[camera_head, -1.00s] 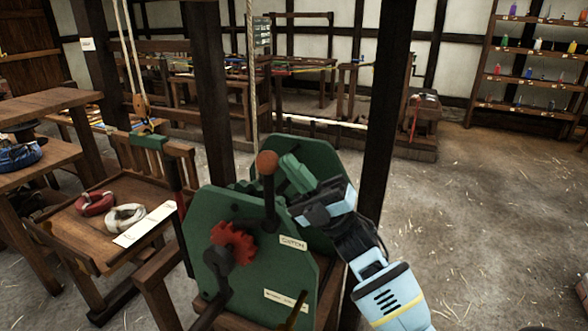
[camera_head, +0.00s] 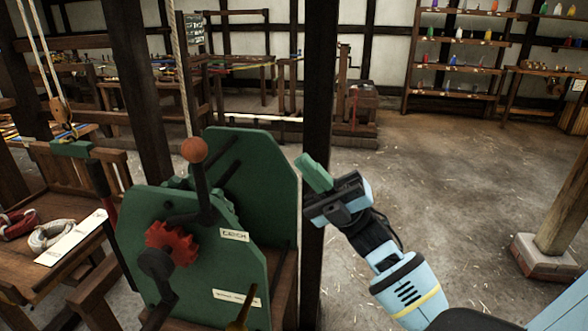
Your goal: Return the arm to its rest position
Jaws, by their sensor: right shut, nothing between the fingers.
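My right arm comes in from the lower right of the head view, light blue and black with a yellow band. My right gripper (camera_head: 315,174) has green fingers, shut with nothing between them. It points up and left, beside a dark wooden post (camera_head: 317,110) and to the right of the green winch (camera_head: 190,255), apart from the winch's lever. The lever has an orange-brown ball knob (camera_head: 194,149) and stands nearly upright. My left gripper is not in view.
The winch has a red gear (camera_head: 172,244) and a crank on its front. A wooden bench with coiled ropes (camera_head: 50,235) stands at left. A post on a brick footing (camera_head: 545,257) stands at right. Open floor (camera_head: 430,180) lies between, with shelves (camera_head: 455,68) behind.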

